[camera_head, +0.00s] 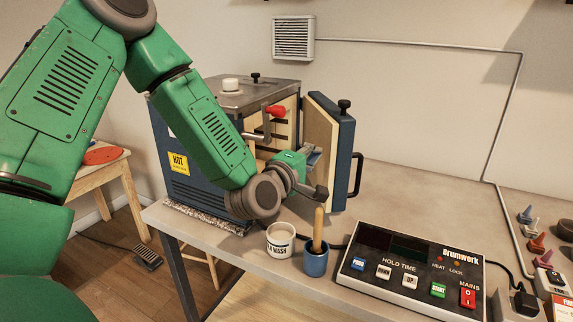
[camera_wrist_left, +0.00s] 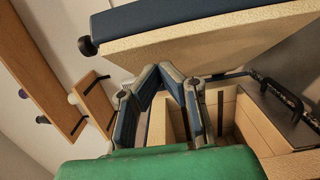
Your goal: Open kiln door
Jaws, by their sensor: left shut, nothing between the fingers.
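The kiln (camera_head: 186,187) is a blue box with a metal top and a yellow HOT label, standing on the table at centre left. Its door (camera_head: 345,152), blue outside with a cream lining, stands swung open at the kiln's right side. A dark handle (camera_head: 357,168) is on its outer face. In the left wrist view the door's cream lining (camera_wrist_left: 210,45) spans the top, and the kiln's cream chamber (camera_wrist_left: 252,122) lies at lower right. My left gripper (camera_head: 314,154) is shut and empty, between the chamber opening and the door's inner side; contact is unclear. My right gripper is out of view.
A white wash cup (camera_head: 280,242), a blue cup (camera_head: 316,264) with a wooden-handled tool and a control box (camera_head: 408,272) stand in front of the kiln. Small cones (camera_head: 537,243) lie at far right. The table (camera_head: 420,190) behind the control box is clear.

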